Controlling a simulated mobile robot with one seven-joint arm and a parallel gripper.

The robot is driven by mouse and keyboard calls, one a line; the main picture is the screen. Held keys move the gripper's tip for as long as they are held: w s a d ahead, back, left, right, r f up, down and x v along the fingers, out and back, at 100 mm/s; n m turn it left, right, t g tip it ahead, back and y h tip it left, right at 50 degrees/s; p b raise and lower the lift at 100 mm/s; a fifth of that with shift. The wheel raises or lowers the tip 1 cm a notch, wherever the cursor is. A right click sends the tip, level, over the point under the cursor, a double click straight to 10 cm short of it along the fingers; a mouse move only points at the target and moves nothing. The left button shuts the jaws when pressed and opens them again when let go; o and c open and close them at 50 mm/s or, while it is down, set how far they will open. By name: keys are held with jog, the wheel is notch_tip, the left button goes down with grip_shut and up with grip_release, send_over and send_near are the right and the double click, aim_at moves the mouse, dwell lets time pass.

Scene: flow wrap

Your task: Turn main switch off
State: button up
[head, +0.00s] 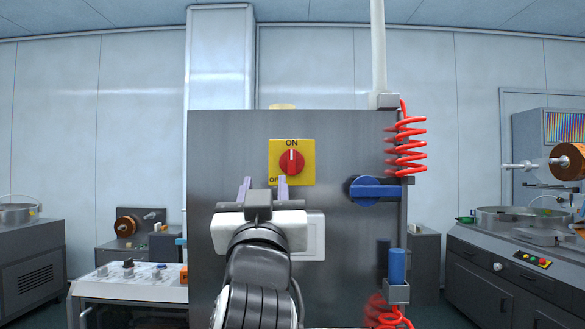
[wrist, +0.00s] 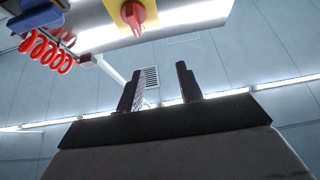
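The main switch is a red rotary knob (head: 291,162) on a yellow plate (head: 306,176), mounted on the front of a grey cabinet. My gripper (head: 264,186) is in front of the cabinet, just below and left of the knob in the head view. Its two fingers are apart with nothing between them. In the wrist view the knob (wrist: 133,17) is at the top, beyond the open fingers (wrist: 158,88), and does not touch them.
A blue rotary handle (head: 375,190) sits right of the switch on the grey cabinet (head: 230,150). A red coiled hose (head: 406,145) hangs at the cabinet's right edge, above a blue cylinder (head: 397,266). A white panel (head: 314,236) is partly behind my arm.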

aim_at(292, 163)
jog(key=shift+m+g+h, duration=0.4)
jog(key=shift+m+g, duration=0.1)
jog(key=shift+g, duration=0.4)
jog(key=w+d+r+p, duration=0.1)
jog(key=w, duration=0.3)
jog(key=w+d+r+p, duration=0.1)
jog(key=w+p, duration=0.1)
jog(key=w, duration=0.3)
jog(key=w+d+r+p, duration=0.1)
jog(key=w+r+p, duration=0.1)
jog(key=w, duration=0.3)
jog(key=shift+d, duration=0.4)
jog(key=shift+w+r, duration=0.1)
jog(key=shift+w, duration=0.25)
grip_shut()
